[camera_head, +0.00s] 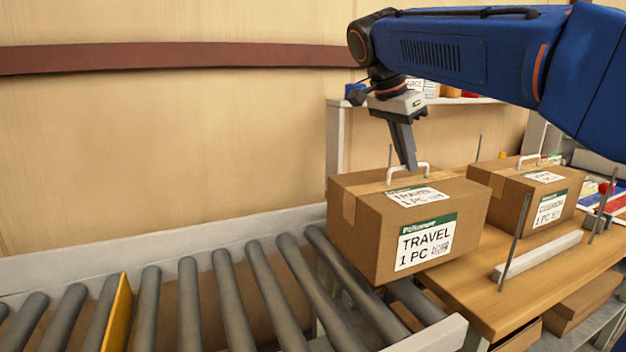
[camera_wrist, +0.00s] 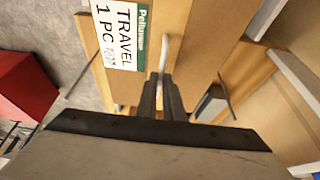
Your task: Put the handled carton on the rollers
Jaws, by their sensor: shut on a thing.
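The handled carton (camera_head: 372,235) is a brown box with a white and green "TRAVEL 1 PC" label and a white handle on top. My gripper (camera_head: 411,166) is shut on that handle from above. The carton hangs over the right end of the rollers (camera_head: 236,292), beside the wooden table's edge; whether its underside touches anything is hidden. In the wrist view the carton's labelled top (camera_wrist: 175,15) lies past my gripper's fingers (camera_wrist: 166,82), which close on the white handle.
A second handled carton (camera_head: 512,205) stands on the wooden table (camera_head: 478,290) to the right. Thin upright rods and a pale bar (camera_head: 537,256) stand on that table. A yellow divider (camera_head: 117,313) crosses the rollers at left. The rollers between it and the held carton are clear.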

